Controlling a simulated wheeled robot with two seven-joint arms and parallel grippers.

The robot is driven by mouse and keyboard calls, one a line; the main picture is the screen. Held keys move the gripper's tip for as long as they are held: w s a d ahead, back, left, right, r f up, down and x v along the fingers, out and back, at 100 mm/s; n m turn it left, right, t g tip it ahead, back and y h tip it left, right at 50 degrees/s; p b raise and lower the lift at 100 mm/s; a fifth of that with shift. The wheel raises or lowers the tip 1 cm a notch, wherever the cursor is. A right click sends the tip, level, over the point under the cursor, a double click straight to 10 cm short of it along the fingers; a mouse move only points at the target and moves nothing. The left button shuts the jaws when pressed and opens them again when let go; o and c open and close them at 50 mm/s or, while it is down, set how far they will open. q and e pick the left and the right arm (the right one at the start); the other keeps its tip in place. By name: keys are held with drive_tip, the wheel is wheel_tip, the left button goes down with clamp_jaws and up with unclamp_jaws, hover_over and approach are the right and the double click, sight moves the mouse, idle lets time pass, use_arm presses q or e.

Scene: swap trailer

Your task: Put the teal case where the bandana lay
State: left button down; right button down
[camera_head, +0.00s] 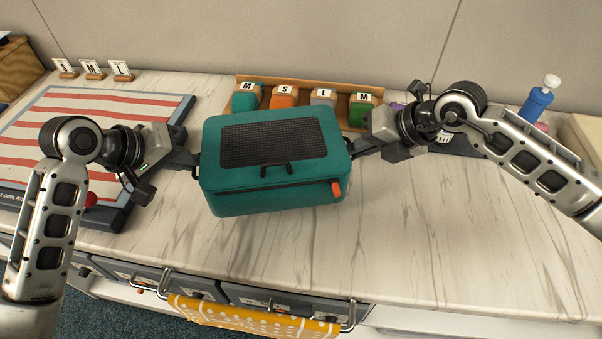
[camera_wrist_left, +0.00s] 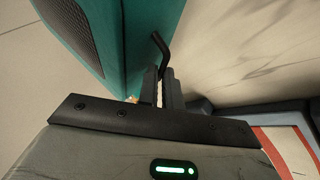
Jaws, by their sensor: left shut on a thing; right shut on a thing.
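The teal case (camera_head: 273,197) has a black mesh panel on its lid, a black front handle and an orange tag. It is held between my two grippers over the middle of the counter, roughly level. I cannot tell for sure how far it is above the counter. My left gripper (camera_head: 194,161) is shut on the dark side handle at its left; the case (camera_wrist_left: 122,45) and handle also show in the left wrist view. My right gripper (camera_head: 352,148) is shut on the handle at its right. A yellow patterned cloth, likely the bandana (camera_head: 255,317), hangs over a rail at the counter's front.
A red-and-white striped board (camera_head: 75,125) with a dark frame lies at the left. A wooden rack (camera_head: 333,87) of lettered colored blocks stands behind the case. A blue bottle (camera_head: 536,104) stands at the back right. The marble counter (camera_head: 450,220) is clear at the right front.

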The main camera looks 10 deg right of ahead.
use_arm(q)
drive_tip(key=shift+w+r, duration=0.1)
drive_tip(key=shift+w, duration=0.15)
use_arm(e)
drive_tip(key=shift+w+d+r, duration=0.1)
drive_tip(key=shift+d, duration=0.25)
use_arm(q)
drive_tip(key=shift+s, duration=0.1)
use_arm(e)
drive_tip(key=shift+f, duration=0.2)
